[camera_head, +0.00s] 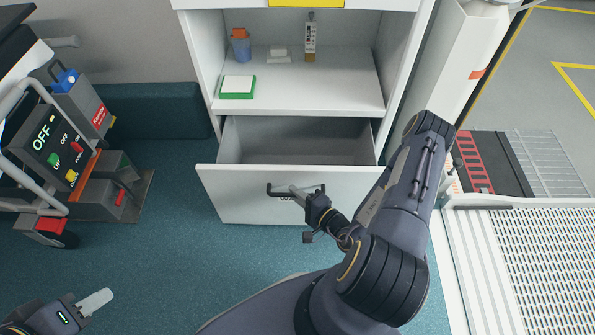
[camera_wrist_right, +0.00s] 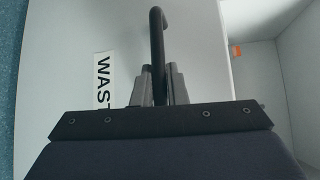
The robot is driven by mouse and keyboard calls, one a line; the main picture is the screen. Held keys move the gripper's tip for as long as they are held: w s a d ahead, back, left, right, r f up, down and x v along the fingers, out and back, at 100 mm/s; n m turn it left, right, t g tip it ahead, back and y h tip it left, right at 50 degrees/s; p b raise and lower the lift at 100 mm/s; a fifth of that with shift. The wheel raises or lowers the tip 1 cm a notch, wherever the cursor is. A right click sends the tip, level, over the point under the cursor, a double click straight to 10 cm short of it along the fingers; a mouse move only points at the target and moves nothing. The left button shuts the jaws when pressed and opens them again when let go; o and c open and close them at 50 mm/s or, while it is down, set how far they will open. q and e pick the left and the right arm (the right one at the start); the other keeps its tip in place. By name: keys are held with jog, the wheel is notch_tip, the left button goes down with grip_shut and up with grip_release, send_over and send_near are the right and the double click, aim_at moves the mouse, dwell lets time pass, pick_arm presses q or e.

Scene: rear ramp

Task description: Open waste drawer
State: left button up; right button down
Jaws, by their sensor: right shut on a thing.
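The waste drawer (camera_head: 230,195) is a white drawer low in the white cabinet. In the head view it stands pulled out, with its grey empty inside showing. Its dark bar handle (camera_head: 275,187) is on the front, above a partly hidden label. My right gripper (camera_head: 300,191) is shut on the handle. In the right wrist view the handle (camera_wrist_right: 157,40) runs between the two fingers, beside the label reading "WAST" (camera_wrist_right: 103,78). My left gripper (camera_head: 95,302) is at the bottom left, away from the drawer; its jaw opening cannot be made out.
The shelf (camera_head: 310,95) above holds a blue bottle with an orange top (camera_head: 241,46), a green-and-white box (camera_head: 237,87) and small items. A wheeled cart with controls (camera_head: 60,150) stands at left. A ramp (camera_head: 540,260) lies at right. Teal floor before the drawer is clear.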

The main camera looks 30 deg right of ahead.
jog(key=shift+s+a, duration=0.5)
jog(key=shift+s, duration=0.35)
jog(key=shift+s+a, duration=0.5)
jog(key=shift+s, duration=0.3)
jog(key=c, duration=1.5)
grip_release()
jog(key=shift+o, duration=0.2)
jog(key=shift+p, duration=0.3)
jog(key=p+v, duration=0.2)
jog(key=v, duration=0.5)
jog(key=shift+s, duration=0.4)
jog(key=shift+d+r, duration=0.1)
